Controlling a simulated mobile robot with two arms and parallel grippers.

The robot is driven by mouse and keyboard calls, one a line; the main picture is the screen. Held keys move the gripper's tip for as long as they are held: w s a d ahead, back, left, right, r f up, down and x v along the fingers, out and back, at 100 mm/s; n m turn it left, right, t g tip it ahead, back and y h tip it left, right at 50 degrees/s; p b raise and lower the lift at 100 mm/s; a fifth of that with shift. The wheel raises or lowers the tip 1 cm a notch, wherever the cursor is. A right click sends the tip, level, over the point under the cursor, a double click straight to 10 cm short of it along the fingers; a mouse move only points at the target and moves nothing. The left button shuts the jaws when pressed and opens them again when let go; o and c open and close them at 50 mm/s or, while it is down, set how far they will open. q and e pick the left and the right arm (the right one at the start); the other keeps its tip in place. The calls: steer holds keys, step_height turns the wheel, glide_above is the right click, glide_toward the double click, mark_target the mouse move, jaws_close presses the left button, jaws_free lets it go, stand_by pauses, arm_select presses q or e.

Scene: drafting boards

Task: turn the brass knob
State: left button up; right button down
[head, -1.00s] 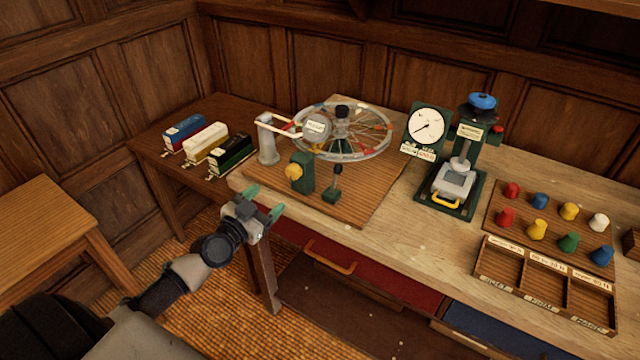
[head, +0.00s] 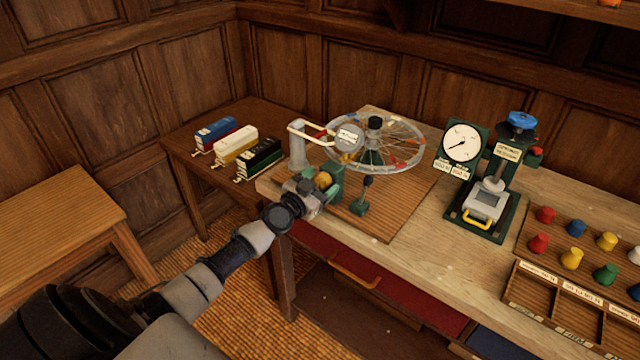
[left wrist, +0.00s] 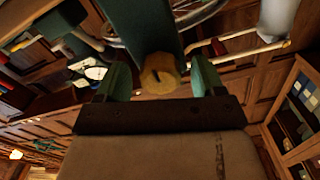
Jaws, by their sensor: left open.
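The brass knob (head: 323,180) sits on the front of a small green post (head: 338,181) at the near left corner of the wooden board. My left gripper (head: 322,188) is at the knob, with its jaws open. In the left wrist view the knob (left wrist: 159,74) lies between the two green fingers (left wrist: 160,80), with a gap showing on each side. The knob has a dark slot on its face. Part of the knob is hidden by the gripper in the head view. My right gripper is not in view.
Behind the post stand a spoked wheel (head: 408,160) and a grey post (head: 298,148) with a round label. A small black-knobbed lever (head: 365,190) is just right of the knob. A dial gauge (head: 462,143) and a press (head: 494,190) stand farther right.

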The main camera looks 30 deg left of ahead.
arm_select(q)
steer(key=c, duration=0.9)
steer(key=shift+c, duration=0.2)
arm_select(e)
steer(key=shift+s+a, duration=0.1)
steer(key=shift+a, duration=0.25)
